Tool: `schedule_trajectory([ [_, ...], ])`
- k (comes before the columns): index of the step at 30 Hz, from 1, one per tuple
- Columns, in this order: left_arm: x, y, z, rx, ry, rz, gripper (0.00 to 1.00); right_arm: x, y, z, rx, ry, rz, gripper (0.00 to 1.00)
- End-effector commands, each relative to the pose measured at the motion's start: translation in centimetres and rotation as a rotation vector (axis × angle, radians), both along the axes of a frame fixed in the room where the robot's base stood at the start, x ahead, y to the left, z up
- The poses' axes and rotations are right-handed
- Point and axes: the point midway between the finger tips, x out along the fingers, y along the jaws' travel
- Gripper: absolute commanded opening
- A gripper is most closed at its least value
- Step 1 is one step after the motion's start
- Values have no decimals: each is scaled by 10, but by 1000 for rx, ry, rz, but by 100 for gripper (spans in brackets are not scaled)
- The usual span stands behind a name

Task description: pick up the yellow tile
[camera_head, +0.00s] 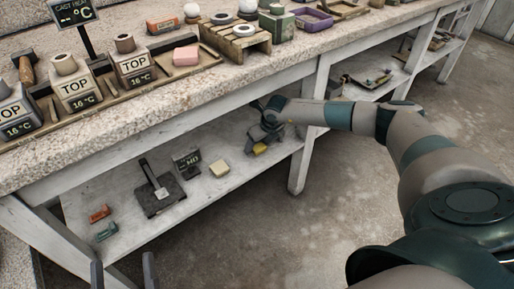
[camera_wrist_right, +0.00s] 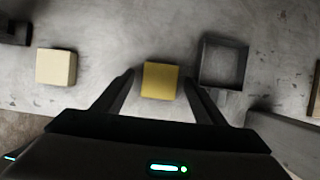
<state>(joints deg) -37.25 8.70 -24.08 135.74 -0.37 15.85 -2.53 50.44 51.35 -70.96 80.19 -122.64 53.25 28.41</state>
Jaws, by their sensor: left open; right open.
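The yellow tile (camera_head: 260,148) lies on the lower shelf (camera_head: 232,194) of the bench, right at my right gripper. It also shows in the right wrist view (camera_wrist_right: 160,80), between the two fingertips, with a gap on each side. My right gripper (camera_head: 264,140) is open and reaches in under the benchtop; the arm partly hides the tile's surroundings in the head view. My left gripper (camera_head: 123,273) is open and empty at the bottom left, in front of the shelf, far from the tile.
A cream block (camera_wrist_right: 56,67) lies left of the yellow tile, and a dark square open frame (camera_wrist_right: 223,62) lies to its right. A black stand (camera_head: 160,190) and a small sign (camera_head: 187,162) are further left on the shelf. A bench leg (camera_head: 308,145) stands close by.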

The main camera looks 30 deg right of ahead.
Motion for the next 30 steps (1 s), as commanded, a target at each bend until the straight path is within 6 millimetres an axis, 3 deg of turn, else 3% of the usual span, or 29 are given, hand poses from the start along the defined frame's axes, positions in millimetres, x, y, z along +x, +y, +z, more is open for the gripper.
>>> schedule_trajectory([
  [1, 0, 0, 0, 0, 0, 0, 64, 0, 0, 0, 0, 0, 0, 65],
  [7, 0, 0, 0, 0, 0, 0, 64, 0, 0, 0, 0, 0, 0, 20],
  [17, 0, 0, 0, 1, 2, 0, 64, 0, 0, 1, 0, 0, 0, 20],
  [25, 8, 1, -12, 30, 77, 1, 64, 0, 0, 18, -1, -1, 0, 20],
  [30, 15, 1, -26, 57, 153, -2, 64, -31, -3, 16, -1, 3, 1, 20],
])
